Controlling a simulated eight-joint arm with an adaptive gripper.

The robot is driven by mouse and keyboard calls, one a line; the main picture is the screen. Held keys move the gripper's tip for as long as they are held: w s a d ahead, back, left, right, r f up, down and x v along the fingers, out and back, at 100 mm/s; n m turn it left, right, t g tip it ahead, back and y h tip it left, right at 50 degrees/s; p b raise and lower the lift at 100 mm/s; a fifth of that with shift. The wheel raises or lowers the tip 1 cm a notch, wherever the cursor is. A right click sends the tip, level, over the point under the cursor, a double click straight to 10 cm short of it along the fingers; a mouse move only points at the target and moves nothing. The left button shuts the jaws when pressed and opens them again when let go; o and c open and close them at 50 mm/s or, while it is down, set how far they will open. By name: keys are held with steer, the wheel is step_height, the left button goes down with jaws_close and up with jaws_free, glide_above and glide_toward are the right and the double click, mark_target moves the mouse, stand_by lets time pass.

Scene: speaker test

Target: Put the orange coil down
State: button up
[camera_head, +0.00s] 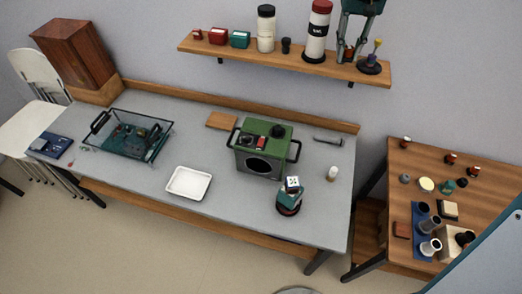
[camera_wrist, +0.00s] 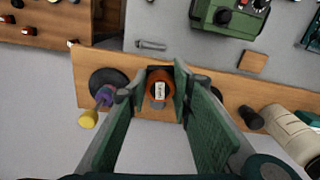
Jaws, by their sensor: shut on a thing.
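The orange coil (camera_wrist: 160,84), with a white label on its face, is between the two green fingers of my gripper (camera_wrist: 158,92) in the wrist view. My gripper is shut on it. In the head view, my gripper (camera_head: 349,48) reaches down to the right part of the wooden wall shelf (camera_head: 290,59), and a small orange part of the coil (camera_head: 348,53) shows between the fingers. The coil is over or on the shelf board; I cannot tell whether its underside touches the wood.
A tool with a yellow tip and purple handle (camera_head: 375,55) stands on a black base just right of my gripper. A white-and-black red-capped container (camera_head: 317,30) stands to its left. Below are a grey workbench (camera_head: 230,205) with a green box (camera_head: 262,150), and a crowded wooden side table (camera_head: 425,160).

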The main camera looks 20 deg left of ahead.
steer(key=s+a+f+b, duration=0.1)
steer(key=s+a+f, duration=0.6)
steer(key=a+f, duration=0.1)
steer(key=s+a+f+n+b, duration=0.1)
steer(key=s+a+f+b, duration=0.1)
steer(key=s+a+f, duration=0.6)
steer(key=s+a+f+n+b, duration=0.1)
steer(key=s+a+f, duration=0.6)
steer(key=a, duration=0.3)
steer(key=shift+s+a+f, duration=0.2)
steer(key=shift+a+f, duration=0.1)
steer(key=shift+f, duration=0.4)
steer(key=s+a+f+b, duration=0.2)
steer(key=s+a+f, duration=0.2)
steer(key=s+f, duration=0.55)
steer(key=shift+s+d+f+m, duration=0.25)
steer(key=shift+d+f+m, duration=0.45)
steer(key=shift+f+m, duration=0.25)
steer(key=shift+s+d+f+m, duration=0.2)
steer(key=shift+d+f+m, duration=0.55)
steer(key=shift+m, duration=0.3)
steer(key=shift+f+b, duration=0.8)
steer(key=shift+f, duration=2.3)
